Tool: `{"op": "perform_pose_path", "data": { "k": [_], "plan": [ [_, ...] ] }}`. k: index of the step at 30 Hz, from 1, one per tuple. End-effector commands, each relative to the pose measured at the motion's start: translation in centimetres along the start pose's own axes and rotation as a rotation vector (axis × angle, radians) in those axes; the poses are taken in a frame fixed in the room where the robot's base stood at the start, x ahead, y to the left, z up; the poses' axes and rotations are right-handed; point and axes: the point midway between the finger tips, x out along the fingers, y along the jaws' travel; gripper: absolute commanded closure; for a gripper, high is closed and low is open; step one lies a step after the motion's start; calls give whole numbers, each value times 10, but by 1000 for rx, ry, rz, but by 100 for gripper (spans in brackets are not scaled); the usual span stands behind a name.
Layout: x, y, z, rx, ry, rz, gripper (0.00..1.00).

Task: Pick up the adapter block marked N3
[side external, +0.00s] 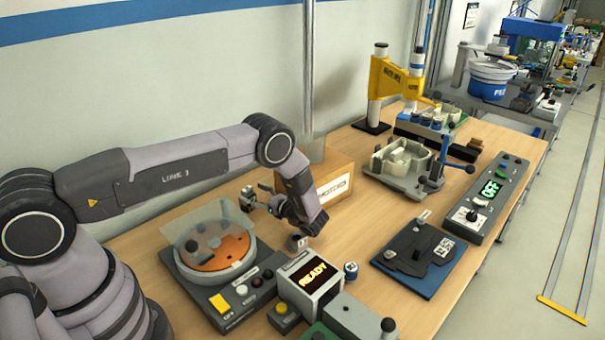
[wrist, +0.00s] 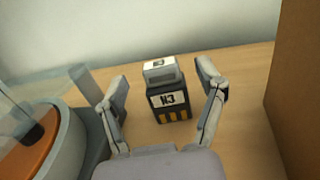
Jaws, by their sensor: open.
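The adapter block marked N3 (wrist: 169,104) is dark with a grey top part, white labels and yellow stripes at its base. It stands upright on the wooden bench in the wrist view. My gripper (wrist: 163,76) is open, with one finger to the left and one to the right of the block in the picture. Clear gaps show on both sides; I cannot tell how far the block lies along the fingers. In the side external view my gripper (side external: 267,200) is low over the bench, and the block is small and hard to make out there.
A rotary unit with an orange disc (side external: 215,252) and clear cover stands left of the block. A cardboard box (side external: 330,183) stands to the right. The wall is behind.

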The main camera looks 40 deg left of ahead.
Motion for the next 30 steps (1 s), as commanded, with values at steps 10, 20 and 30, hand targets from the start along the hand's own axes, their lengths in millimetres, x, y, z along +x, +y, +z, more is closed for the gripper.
{"op": "perform_pose_path", "data": {
  "k": [10,20,30],
  "plan": [
    [25,0,0,-1,1,-1,30],
    [25,0,0,-1,0,-1,60],
    [24,0,1,-1,0,-1,100]
  ]
}}
